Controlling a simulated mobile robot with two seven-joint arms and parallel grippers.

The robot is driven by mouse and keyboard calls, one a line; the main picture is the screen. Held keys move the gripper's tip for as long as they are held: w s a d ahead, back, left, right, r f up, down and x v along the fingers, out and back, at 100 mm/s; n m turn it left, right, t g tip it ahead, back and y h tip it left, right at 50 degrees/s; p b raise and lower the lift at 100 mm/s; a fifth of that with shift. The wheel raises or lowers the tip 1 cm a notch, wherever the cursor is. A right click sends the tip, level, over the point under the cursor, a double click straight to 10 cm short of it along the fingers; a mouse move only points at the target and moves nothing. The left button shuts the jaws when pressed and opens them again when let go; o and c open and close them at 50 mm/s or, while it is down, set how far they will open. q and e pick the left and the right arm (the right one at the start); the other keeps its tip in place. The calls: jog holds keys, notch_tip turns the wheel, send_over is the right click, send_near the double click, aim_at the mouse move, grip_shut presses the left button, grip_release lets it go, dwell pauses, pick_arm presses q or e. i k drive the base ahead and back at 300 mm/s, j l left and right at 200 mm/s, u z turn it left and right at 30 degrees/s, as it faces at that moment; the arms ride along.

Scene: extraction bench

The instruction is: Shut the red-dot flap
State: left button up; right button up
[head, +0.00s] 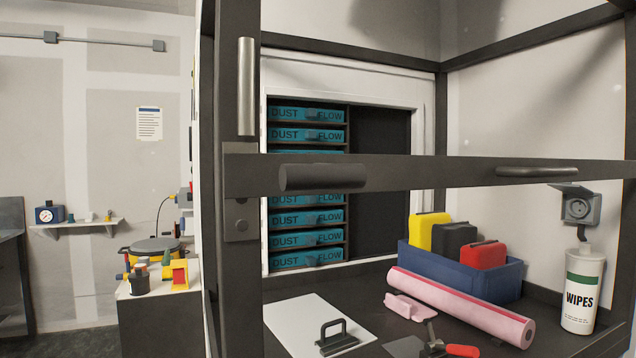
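No red dot shows in the head view, so I cannot tell which part is the red-dot flap. A grey wall socket (578,207) on the right inner wall of the bench has a lid (571,189) that stands raised, sticking out above its round face. The lid's upper face is seen nearly edge-on, partly close under the dark crossbar. Neither of my grippers is in view.
A dark crossbar (430,173) with handles spans the bench front. Inside are a blue bin (460,275) of coloured cases, a pink roll (460,305), a wipes canister (582,290) below the socket, a white board (305,318) and teal filters (300,240).

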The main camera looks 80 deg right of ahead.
aim_at(566, 186)
jog(key=k+l+z, duration=0.1)
jog(key=k+z, duration=0.35)
jog(key=k+l+z, duration=0.1)
jog(key=z, duration=0.35)
jog(key=k+l+z, duration=0.1)
jog(key=z, duration=0.4)
jog(key=k+l, duration=0.1)
jog(key=l, duration=1.3)
jog(key=k+l, duration=0.15)
jog(key=l, duration=0.5)
jog(key=k+l, duration=0.1)
jog(key=l, duration=1.3)
jog(key=k+l, duration=0.15)
jog(key=l, duration=0.55)
jog(key=k+j+z, duration=0.1)
jog(key=k+j, duration=0.4)
